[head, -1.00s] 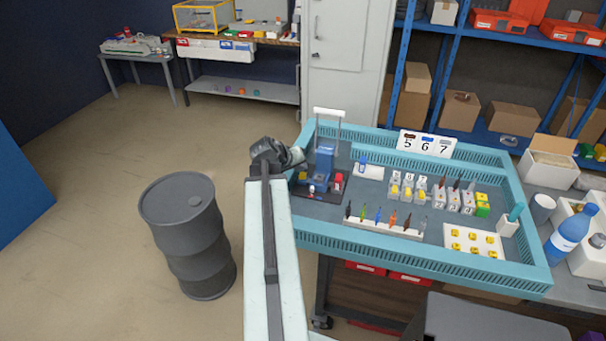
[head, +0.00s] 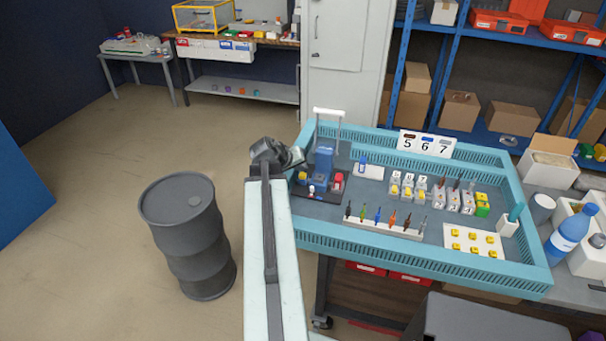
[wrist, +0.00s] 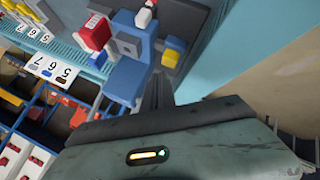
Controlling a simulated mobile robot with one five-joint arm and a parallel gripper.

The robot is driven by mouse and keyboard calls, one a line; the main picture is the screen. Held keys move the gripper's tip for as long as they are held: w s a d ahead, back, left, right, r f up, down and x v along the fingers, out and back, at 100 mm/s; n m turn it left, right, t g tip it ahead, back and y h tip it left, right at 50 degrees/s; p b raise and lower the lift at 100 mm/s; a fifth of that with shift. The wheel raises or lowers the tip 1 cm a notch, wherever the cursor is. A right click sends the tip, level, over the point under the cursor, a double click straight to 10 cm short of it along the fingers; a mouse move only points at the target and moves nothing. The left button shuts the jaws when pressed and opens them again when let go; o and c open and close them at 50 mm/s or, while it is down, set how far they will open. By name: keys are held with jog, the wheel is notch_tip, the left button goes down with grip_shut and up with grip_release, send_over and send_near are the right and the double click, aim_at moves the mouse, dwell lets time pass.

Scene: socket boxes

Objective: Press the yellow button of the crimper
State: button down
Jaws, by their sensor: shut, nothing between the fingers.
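The crimper (head: 323,166) is a blue upright device on a dark base at the left end of the teal-rimmed tray. Its yellow button (head: 302,178) sits at the left of the base, with a red block (head: 338,181) on the other side. The wrist view shows the yellow button (wrist: 174,47) beside the blue body (wrist: 124,86). My gripper (head: 303,161) is shut and empty, over the tray's left edge close to the crimper. In the wrist view its dark fingers (wrist: 158,90) appear just below the button; I cannot tell whether they touch anything.
The teal tray (head: 420,262) also holds a rack of coloured tools (head: 385,229), small labelled boxes and a white plate with yellow pieces (head: 474,240). A white handle (head: 329,113) rises behind the crimper. A grey barrel (head: 190,235) stands left of my arm.

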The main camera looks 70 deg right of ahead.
aim_at(301, 175)
jog(key=shift+f+b, duration=0.4)
jog(key=shift+f, duration=0.05)
jog(key=shift+f+b, duration=0.55)
dwell(0.5)
jog(key=shift+r, duration=0.1)
jog(key=shift+r+p, duration=0.95)
jog(key=shift+p, duration=0.05)
notch_tip(301, 175, up, 5)
jog(key=p, duration=0.5)
jog(key=shift+w, duration=0.1)
dwell(0.5)
